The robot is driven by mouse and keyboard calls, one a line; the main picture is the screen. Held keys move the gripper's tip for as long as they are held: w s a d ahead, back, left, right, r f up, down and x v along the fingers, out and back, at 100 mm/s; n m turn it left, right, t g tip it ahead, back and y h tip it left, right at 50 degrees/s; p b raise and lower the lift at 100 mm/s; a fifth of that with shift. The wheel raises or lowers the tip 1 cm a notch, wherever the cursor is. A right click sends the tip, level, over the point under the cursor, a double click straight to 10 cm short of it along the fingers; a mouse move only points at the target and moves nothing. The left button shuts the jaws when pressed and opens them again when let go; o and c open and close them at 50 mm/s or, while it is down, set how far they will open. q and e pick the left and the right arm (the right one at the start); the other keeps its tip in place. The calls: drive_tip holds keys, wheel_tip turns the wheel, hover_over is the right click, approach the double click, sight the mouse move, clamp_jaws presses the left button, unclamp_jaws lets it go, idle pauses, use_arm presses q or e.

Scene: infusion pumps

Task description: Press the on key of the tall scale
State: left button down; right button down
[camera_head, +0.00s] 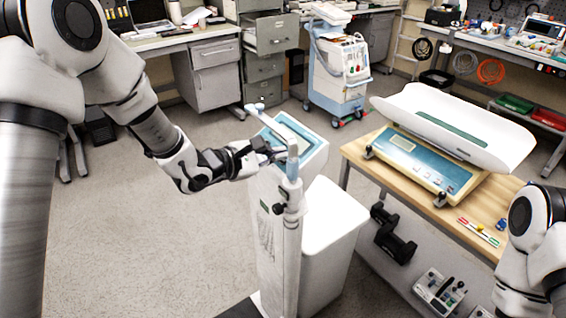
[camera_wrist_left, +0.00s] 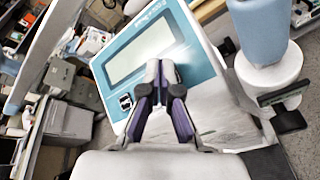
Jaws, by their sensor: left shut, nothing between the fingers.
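The tall scale (camera_head: 270,225) stands in the middle of the head view, a white column with a tilted blue-edged panel on top. In the left wrist view its blue panel (camera_wrist_left: 196,75) carries a large pale blank display (camera_wrist_left: 142,50). A small dark square key (camera_wrist_left: 125,102) sits at the display's lower left; I cannot read its label. My left gripper (camera_head: 277,153) is shut and empty, and its fingertips (camera_wrist_left: 161,72) are over the panel by the display's lower edge. I cannot tell whether they touch it. They hide part of the panel. My right gripper is out of view.
A post with a pale blue top (camera_head: 292,160) rises close beside the fingers. A wooden table (camera_head: 360,152) at the right bears a baby scale with a white tray (camera_head: 410,103). A wheeled white-and-blue machine (camera_head: 338,75) stands behind. The floor at left is clear.

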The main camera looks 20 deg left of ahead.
use_arm(q)
drive_tip(key=shift+w+d+f+b, duration=0.15)
drive_tip(key=shift+f+b, duration=0.2)
drive_tip(key=shift+b, duration=0.25)
idle(0.8)
drive_tip(key=shift+r, duration=0.1)
drive_tip(key=shift+s+a+r, duration=0.3)
drive_tip(key=shift+r, duration=0.3)
drive_tip(key=r, duration=0.1)
drive_tip(key=s+a+r+p, duration=0.1)
drive_tip(key=r, duration=0.2)
drive_tip(key=shift+s+a+r, duration=0.2)
drive_tip(key=shift+s, duration=0.2)
